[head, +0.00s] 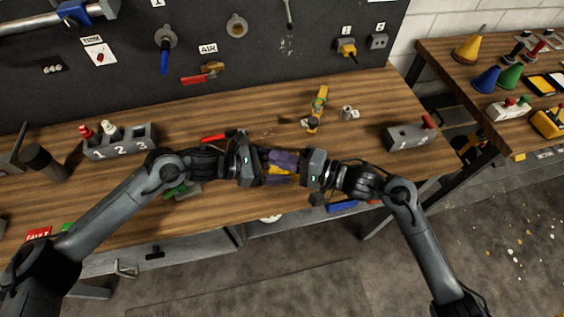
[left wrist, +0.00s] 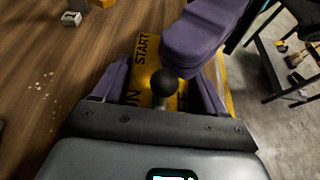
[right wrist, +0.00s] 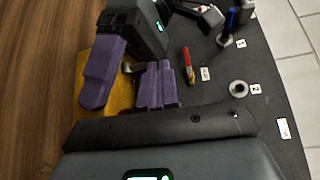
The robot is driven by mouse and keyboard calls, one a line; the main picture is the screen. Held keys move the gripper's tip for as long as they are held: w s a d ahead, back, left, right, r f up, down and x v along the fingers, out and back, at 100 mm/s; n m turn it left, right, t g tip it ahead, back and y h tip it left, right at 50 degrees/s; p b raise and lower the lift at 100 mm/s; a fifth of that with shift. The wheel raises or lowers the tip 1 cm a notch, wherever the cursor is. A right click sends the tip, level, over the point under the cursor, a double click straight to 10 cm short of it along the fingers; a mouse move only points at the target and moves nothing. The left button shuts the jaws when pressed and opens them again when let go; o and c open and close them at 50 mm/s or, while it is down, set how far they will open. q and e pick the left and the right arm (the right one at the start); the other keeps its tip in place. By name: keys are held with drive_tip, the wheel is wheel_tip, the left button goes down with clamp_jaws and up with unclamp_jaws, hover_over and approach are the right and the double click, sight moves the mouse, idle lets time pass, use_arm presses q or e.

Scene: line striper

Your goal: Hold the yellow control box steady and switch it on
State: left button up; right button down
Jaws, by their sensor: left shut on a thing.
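The yellow control box (head: 279,171) is between my two grippers above the front of the bench, mostly hidden by their purple fingers. In the left wrist view its yellow face (left wrist: 147,52) shows START lettering, part of ON, and a lever with a black ball knob (left wrist: 164,83). My left gripper (left wrist: 160,92) is shut on the box, one finger at each side. My right gripper (head: 293,160) faces it from the right, and its fingers (right wrist: 159,85) look closed together beside the box (right wrist: 118,103). I cannot tell whether they touch the lever.
On the bench are a grey holder numbered 1 2 3 (head: 120,145), a yellow-green tool (head: 317,108) and a grey box with a red knob (head: 408,137). A dark pegboard (head: 290,50) stands behind. A side table (head: 480,62) holds coloured cones.

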drive_tip(key=shift+w, duration=0.25)
drive_tip(key=s+d+r, duration=0.1)
drive_tip(key=d+r, duration=0.1)
drive_tip(key=d, duration=0.4)
drive_tip(key=s+d+r, duration=0.2)
drive_tip(key=d+r, duration=0.1)
drive_tip(key=d, duration=0.3)
drive_tip(key=shift+s+d+r, duration=0.15)
drive_tip(key=shift+d+r, duration=0.05)
drive_tip(key=shift+r, duration=0.15)
use_arm(q)
drive_tip(key=o, duration=1.5)
